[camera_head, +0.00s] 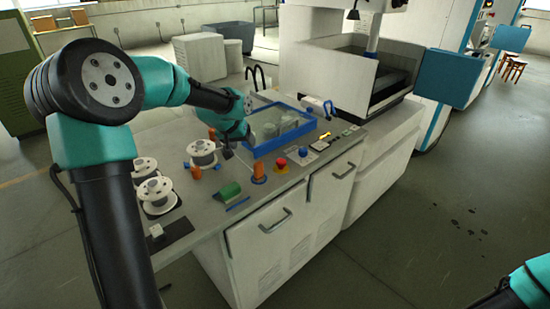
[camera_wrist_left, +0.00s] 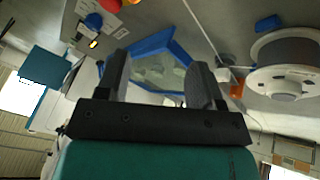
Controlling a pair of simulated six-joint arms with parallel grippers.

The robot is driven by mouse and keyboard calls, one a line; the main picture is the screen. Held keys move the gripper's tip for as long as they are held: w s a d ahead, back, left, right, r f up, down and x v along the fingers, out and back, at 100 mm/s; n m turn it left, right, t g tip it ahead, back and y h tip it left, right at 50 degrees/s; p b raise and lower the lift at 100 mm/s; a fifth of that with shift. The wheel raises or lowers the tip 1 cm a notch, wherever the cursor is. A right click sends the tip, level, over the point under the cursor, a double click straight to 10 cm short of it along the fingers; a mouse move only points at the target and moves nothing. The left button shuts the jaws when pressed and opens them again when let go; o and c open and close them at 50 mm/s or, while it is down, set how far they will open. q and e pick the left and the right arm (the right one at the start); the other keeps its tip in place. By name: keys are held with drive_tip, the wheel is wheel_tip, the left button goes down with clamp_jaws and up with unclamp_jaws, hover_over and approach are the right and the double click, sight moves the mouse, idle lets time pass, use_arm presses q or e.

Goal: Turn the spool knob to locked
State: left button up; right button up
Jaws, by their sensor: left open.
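A white-flanged spool (camera_head: 202,150) stands on the grey bench, and it also shows at the right of the left wrist view (camera_wrist_left: 284,68). I cannot tell which part is its knob or how that is set; a small blue piece (camera_wrist_left: 267,23) shows beside the spool in the wrist view. My left gripper (camera_head: 229,152) hangs over the bench just right of the spool, between it and the blue tray. In the wrist view its two fingers (camera_wrist_left: 160,75) are apart with nothing between them. My right gripper is out of view; only part of that arm shows.
The blue tray (camera_head: 252,151) lies right of the gripper. Two more spools (camera_head: 145,166) (camera_head: 155,188) stand at the left. A green block (camera_head: 230,190), an orange post (camera_head: 259,170), a red button (camera_head: 281,163) and a blue knob (camera_head: 303,152) are near the front edge.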

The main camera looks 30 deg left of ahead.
use_arm(q)
drive_tip(key=w+d+f+t, duration=0.1)
drive_tip(key=d+f+t, duration=0.2)
drive_tip(key=d, duration=0.9)
drive_tip(key=shift+t+h, duration=0.4)
drive_tip(key=shift+t, duration=0.1)
drive_tip(key=shift+w+a, duration=0.1)
drive_tip(key=a+g, duration=0.1)
drive_tip(key=a, duration=0.1)
drive_tip(key=a+r+n, duration=0.1)
drive_tip(key=a, duration=0.1)
drive_tip(key=a+g, duration=0.1)
drive_tip(key=a, duration=0.2)
drive_tip(key=shift+a+r+g, duration=0.1)
drive_tip(key=shift+r+g, duration=0.05)
drive_tip(key=shift+g, duration=0.15)
drive_tip(key=s+a+r+n+g+y, duration=0.1)
drive_tip(key=s+a+r+n+g, duration=0.2)
drive_tip(key=a, duration=0.7)
drive_tip(key=s+a+r+n+g+y, duration=0.1)
drive_tip(key=s+a+r+n+g, duration=0.1)
drive_tip(key=s+a+r+g, duration=0.2)
drive_tip(key=s+a+r, duration=0.1)
drive_tip(key=s+a, duration=0.2)
drive_tip(key=a, duration=0.3)
drive_tip(key=shift+s+n, duration=0.2)
drive_tip(key=shift+n, duration=0.2)
